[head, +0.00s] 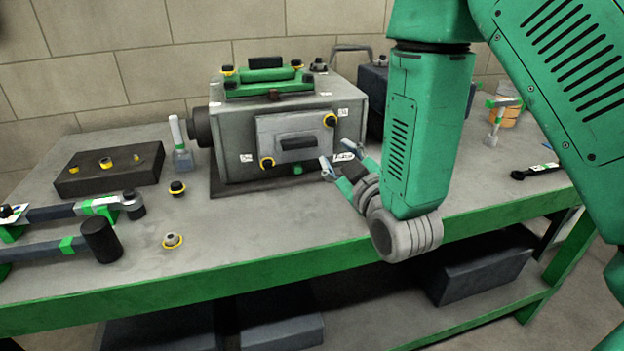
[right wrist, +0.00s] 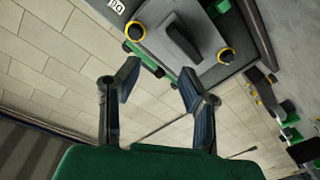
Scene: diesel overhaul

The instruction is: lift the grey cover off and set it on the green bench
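The grey cover (head: 283,130) is a flat panel with a black handle (head: 297,143) on the front of a grey engine box (head: 232,160). Black knobs with yellow rings sit at its upper right (head: 330,120) and lower left (head: 266,163). In the right wrist view the cover (right wrist: 163,44) and its handle (right wrist: 184,42) show at the top, beyond the fingertips. My right gripper (head: 339,160) is open and empty, just right of the cover's lower right and apart from the handle. Its fingers (right wrist: 158,84) are spread in the wrist view. My left gripper is out of view.
The grey-topped bench has a green front edge (head: 240,286). Two yellow-ringed pieces (head: 177,188) (head: 172,241) lie loose on it. A dark block (head: 110,180), a torque tool (head: 100,205) and a mallet (head: 101,241) are at left. Bare top lies before the box.

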